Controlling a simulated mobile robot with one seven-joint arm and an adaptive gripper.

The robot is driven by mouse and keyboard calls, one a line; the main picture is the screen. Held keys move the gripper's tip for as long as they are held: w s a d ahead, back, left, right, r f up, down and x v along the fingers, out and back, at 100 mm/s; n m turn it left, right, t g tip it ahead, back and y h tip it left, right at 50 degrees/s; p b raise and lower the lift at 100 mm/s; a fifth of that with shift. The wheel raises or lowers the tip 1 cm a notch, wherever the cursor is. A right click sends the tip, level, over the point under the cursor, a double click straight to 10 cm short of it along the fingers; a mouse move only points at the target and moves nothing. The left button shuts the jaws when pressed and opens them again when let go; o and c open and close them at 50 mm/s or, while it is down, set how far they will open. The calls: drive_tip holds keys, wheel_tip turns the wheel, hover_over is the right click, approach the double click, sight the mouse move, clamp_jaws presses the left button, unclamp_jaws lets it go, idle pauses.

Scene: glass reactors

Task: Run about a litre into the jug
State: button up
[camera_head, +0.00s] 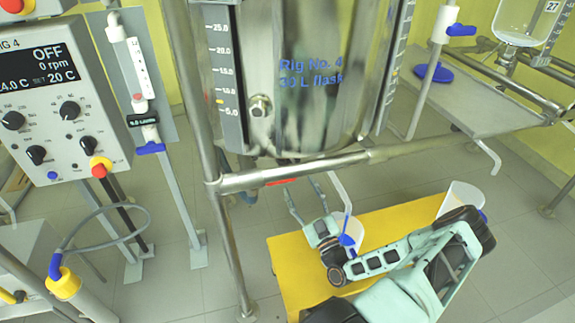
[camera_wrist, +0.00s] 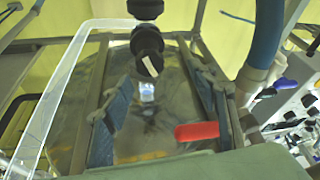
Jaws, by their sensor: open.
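The steel vessel (camera_head: 310,75) marked Rig No. 4, 30 L flask, hangs in its frame. A pale bent pipe (camera_head: 341,190) comes down below it. My gripper (camera_head: 301,187) is open and points up under the vessel. In the wrist view, a black fitting (camera_wrist: 148,42) shows beyond the open fingers (camera_wrist: 156,75), and a red lever (camera_wrist: 197,131) lies by the right finger. I cannot tell whether either is touched.
A second white container (camera_head: 460,198) stands at the platform's right end. A steel frame bar (camera_head: 300,172) crosses above my gripper. The control box (camera_head: 62,95) reads OFF.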

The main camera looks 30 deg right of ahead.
drive_tip(key=shift+m+t+h, duration=0.3)
drive_tip(key=shift+m+h, duration=0.1)
drive_tip(key=shift+h, duration=0.1)
drive_tip(key=x, duration=0.3)
drive_tip(key=b+x, duration=0.1)
drive_tip(key=x, duration=0.3)
drive_tip(key=d+b+x, duration=0.1)
drive_tip(key=x, duration=0.2)
drive_tip(key=shift+d+r, duration=0.15)
drive_tip(key=shift+r, duration=0.25)
drive_tip(key=c, duration=1.2)
